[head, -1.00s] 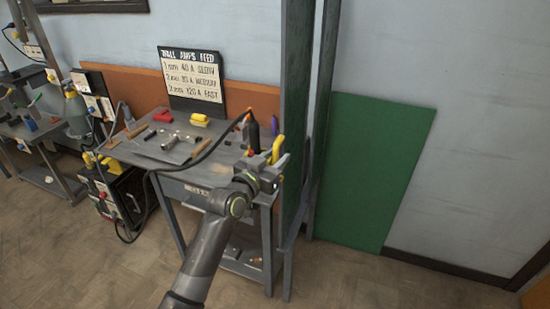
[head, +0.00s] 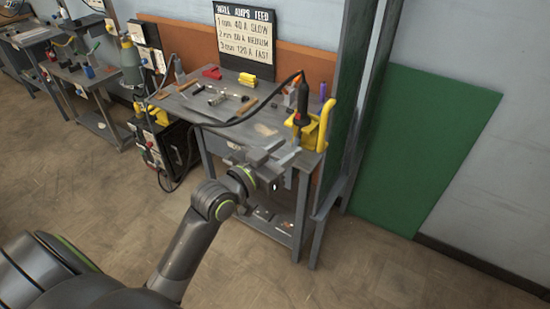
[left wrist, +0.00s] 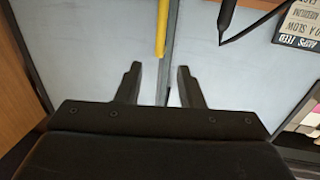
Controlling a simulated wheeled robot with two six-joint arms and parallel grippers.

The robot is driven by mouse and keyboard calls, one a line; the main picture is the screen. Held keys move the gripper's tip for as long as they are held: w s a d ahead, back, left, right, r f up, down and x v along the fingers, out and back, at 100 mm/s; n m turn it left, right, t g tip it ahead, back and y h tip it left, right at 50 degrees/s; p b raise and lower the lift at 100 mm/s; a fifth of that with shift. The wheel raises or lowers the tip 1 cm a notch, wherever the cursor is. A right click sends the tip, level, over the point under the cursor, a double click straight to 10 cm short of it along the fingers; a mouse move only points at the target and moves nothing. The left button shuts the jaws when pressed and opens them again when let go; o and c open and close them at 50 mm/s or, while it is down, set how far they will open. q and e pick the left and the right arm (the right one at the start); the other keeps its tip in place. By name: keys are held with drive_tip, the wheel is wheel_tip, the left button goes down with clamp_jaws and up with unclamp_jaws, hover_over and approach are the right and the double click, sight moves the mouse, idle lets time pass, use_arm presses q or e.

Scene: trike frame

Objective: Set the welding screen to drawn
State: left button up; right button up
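Green sheet shows in two places in the head view. A tall, narrow green panel (head: 346,125) stands edge-on in a grey post frame at the bench's right end. A wide flat green panel (head: 435,150) extends right from the posts in front of the wall. I cannot tell if they are one welding screen. My left gripper (head: 285,157) is in front of the bench's right front corner, below and left of a yellow bracket (head: 320,132). My right gripper is not in view.
The bench (head: 215,118) holds tools, a yellow block (head: 255,80) and a black torch (head: 303,105) with a cable. A sign (head: 244,35) stands behind. A dark welding machine (head: 170,150) stands left. Floor in front is clear.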

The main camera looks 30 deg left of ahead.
use_arm(q)
drive_tip(key=shift+v, duration=1.45)
drive_tip(key=w+a+f+n+g+y, duration=0.1)
drive_tip(key=a+f+g+y, duration=0.15)
drive_tip(key=f, duration=0.85)
drive_tip(key=w+a+f+n+g+y, duration=0.1)
drive_tip(key=a+f+n, duration=0.15)
drive_tip(key=f, duration=0.75)
drive_tip(key=s+a+f+g+y, duration=0.1)
drive_tip(key=s+a+f+g, duration=0.15)
drive_tip(key=f, duration=0.55)
drive_tip(key=s+a+f+g+y, duration=0.1)
drive_tip(key=s+f, duration=0.3)
drive_tip(key=f, duration=0.5)
drive_tip(key=s+f+g, duration=0.3)
drive_tip(key=s+f, duration=0.5)
drive_tip(key=s, duration=0.4)
drive_tip(key=s+d+f+g, duration=0.1)
drive_tip(key=s+f+g, duration=0.2)
drive_tip(key=s+f, duration=0.5)
drive_tip(key=s+f+g, duration=0.3)
drive_tip(key=s+f, duration=0.5)
drive_tip(key=s, duration=0.8)
drive_tip(key=shift+s+d+f, duration=0.15)
drive_tip(key=shift+s+f, duration=0.1)
drive_tip(key=shift+f, duration=0.15)
drive_tip(key=shift+y, duration=0.25)
